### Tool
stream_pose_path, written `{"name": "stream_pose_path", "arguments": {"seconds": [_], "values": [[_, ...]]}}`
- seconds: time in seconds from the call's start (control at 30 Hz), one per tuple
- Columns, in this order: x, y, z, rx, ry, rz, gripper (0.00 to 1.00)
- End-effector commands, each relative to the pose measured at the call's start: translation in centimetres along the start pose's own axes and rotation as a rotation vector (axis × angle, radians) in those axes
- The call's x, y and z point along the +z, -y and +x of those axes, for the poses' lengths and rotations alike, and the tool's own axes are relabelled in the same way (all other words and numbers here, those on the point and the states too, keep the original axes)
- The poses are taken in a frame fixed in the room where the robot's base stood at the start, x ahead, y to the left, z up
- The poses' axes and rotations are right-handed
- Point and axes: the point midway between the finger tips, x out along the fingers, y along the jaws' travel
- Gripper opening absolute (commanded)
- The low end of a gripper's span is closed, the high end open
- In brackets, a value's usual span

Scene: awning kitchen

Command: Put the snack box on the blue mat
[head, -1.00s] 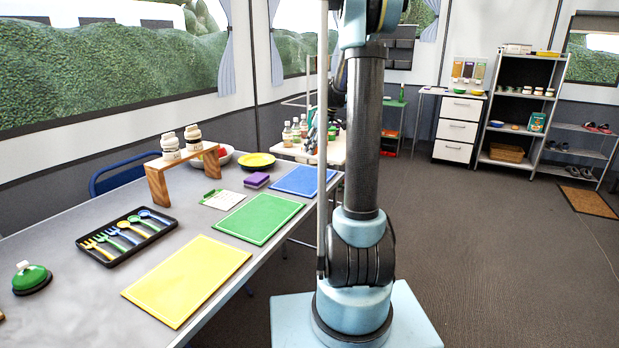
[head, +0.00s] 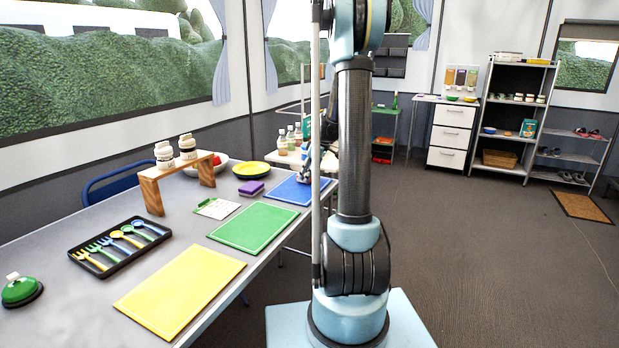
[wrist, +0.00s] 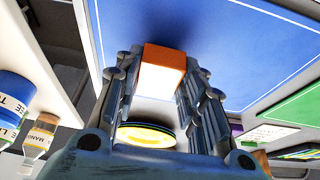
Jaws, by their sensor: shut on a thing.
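The snack box (wrist: 163,68), orange with a pale side, sits between the two fingers of my gripper (wrist: 165,90) in the wrist view. The gripper is shut on it. The blue mat (wrist: 238,45) spreads behind the box, with a dark shadow near it; I cannot tell whether the box touches the mat. In the head view the blue mat (head: 290,190) lies at the far right end of the long table. My gripper (head: 306,177) is low over its right part there, partly behind my arm, and the box cannot be made out.
The green mat (head: 252,228) and yellow mat (head: 180,292) lie nearer on the table. A purple block (head: 251,188), a yellow plate (head: 250,169) and a wooden stand (head: 151,190) with two jars are close by. Bottles (head: 283,142) stand on a side table behind.

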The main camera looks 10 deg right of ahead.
Motion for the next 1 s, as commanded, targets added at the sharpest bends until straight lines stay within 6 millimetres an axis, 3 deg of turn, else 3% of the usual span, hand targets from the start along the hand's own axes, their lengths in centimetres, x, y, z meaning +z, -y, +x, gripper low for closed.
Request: {"name": "stream_pose_path", "arguments": {"seconds": [0.4, 0.43, 0.5, 0.87, 1.0], "values": [[0.4, 0.0, 0.8, 0.000, 0.000, 0.000, 0.13], [0.4, 0.0, 0.8, 0.000, 0.000, 0.000, 0.44], [0.4, 0.0, 0.8, 0.000, 0.000, 0.000, 0.57], [0.4, 0.0, 0.6, 0.001, 0.000, 0.001, 0.57], [0.4, -0.1, -0.4, 0.001, 0.000, 0.002, 0.57]]}}
